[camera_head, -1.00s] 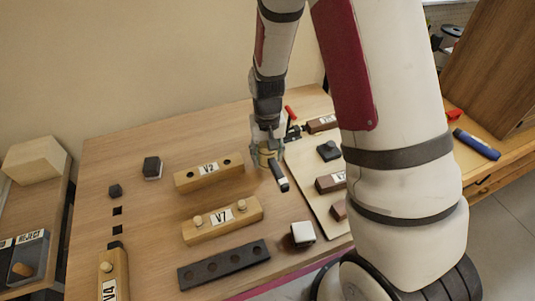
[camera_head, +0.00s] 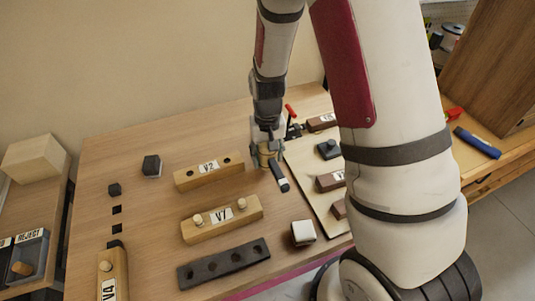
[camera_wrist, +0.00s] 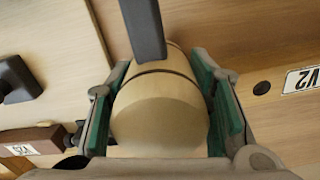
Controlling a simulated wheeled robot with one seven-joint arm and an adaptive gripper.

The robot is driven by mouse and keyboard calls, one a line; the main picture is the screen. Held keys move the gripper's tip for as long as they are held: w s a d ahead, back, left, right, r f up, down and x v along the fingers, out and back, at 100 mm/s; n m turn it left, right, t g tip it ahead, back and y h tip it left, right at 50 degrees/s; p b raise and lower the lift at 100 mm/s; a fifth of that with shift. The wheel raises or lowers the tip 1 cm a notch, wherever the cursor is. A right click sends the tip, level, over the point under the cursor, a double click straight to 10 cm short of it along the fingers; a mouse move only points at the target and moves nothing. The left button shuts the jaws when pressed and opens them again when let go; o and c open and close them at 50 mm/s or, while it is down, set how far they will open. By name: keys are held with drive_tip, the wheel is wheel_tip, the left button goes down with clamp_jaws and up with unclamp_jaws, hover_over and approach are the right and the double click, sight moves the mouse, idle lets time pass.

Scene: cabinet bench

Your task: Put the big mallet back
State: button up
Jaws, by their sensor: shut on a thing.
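The big mallet has a pale round wooden head (camera_head: 266,158) and a dark handle (camera_head: 281,180) that points toward the front right. My gripper (camera_head: 266,152) is shut on the head, near the right side of the bench. In the wrist view, the green-padded fingers of my gripper (camera_wrist: 163,105) press both sides of the head (camera_wrist: 160,120), which has a dark ring around it. The dark handle (camera_wrist: 142,28) runs off the top of that view. I cannot tell whether the mallet touches the bench.
Wooden block V2 (camera_head: 208,173) lies left of my gripper, with block V1 (camera_head: 222,218) in front of it. A pale board (camera_head: 306,163) with brown blocks and a dark knobbed piece (camera_head: 327,150) lies on the right. A white-topped cube (camera_head: 303,232) stands near the front edge.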

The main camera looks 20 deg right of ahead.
drive_tip(key=shift+f+b, duration=0.5)
drive_tip(key=shift+f, duration=1)
idle(1.6)
drive_tip(key=o, duration=1.8)
drive_tip(key=shift+r, duration=0.1)
drive_tip(key=shift+r+p, duration=1.75)
drive_tip(key=shift+r, duration=1.7)
